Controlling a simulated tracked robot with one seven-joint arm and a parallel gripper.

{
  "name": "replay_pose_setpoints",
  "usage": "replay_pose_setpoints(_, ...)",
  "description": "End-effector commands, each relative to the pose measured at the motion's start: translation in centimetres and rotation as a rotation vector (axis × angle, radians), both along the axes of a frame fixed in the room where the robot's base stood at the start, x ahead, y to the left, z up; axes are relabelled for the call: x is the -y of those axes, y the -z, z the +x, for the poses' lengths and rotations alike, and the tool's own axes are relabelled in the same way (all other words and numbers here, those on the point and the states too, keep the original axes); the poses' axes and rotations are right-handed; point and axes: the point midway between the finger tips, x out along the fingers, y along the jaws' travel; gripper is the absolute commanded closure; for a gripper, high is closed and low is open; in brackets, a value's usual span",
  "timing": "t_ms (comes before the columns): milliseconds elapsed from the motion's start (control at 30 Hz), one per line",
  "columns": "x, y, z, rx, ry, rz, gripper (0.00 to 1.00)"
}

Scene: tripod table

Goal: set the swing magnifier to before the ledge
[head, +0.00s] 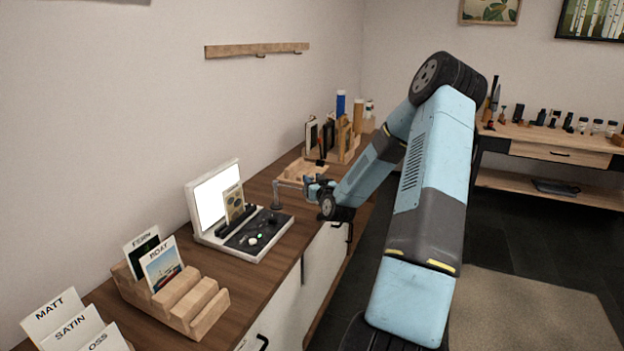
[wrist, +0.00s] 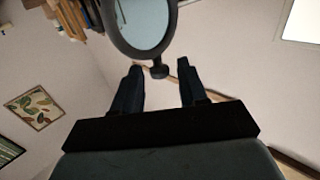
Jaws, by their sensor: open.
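The swing magnifier stands on the wooden counter, its upright post and thin arm (head: 277,194) showing left of my gripper (head: 317,184) in the head view. In the wrist view its dark round rim and pale lens (wrist: 146,22) fill the top middle, with a small dark knob below the rim. My gripper's two fingers (wrist: 158,84) are apart, one on each side of the knob; I cannot tell whether either touches it. A dark ledge (head: 236,219) on the white light box holds an upright card (head: 233,203), left of the magnifier.
A wooden card rack (head: 190,301) stands nearer on the counter (head: 285,225). A wooden tray (head: 304,171) and a rack of bottles and books lie behind the magnifier. A wooden wall rail (head: 257,48) hangs above. Small loose pieces lie on the light box's dark panel (head: 259,233).

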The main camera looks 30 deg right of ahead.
Motion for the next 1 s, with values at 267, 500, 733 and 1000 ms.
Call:
replay_pose_setpoints(267,0.2,0.0,1.9,0.000,0.000,0.000,0.58)
replay_pose_setpoints(500,0.3,0.0,2.0,0.000,0.000,0.000,0.58)
replay_pose_setpoints(733,0.3,0.0,2.0,-0.001,0.000,0.000,0.76)
replay_pose_setpoints(1000,0.3,0.0,2.0,-0.001,0.000,0.000,1.00)
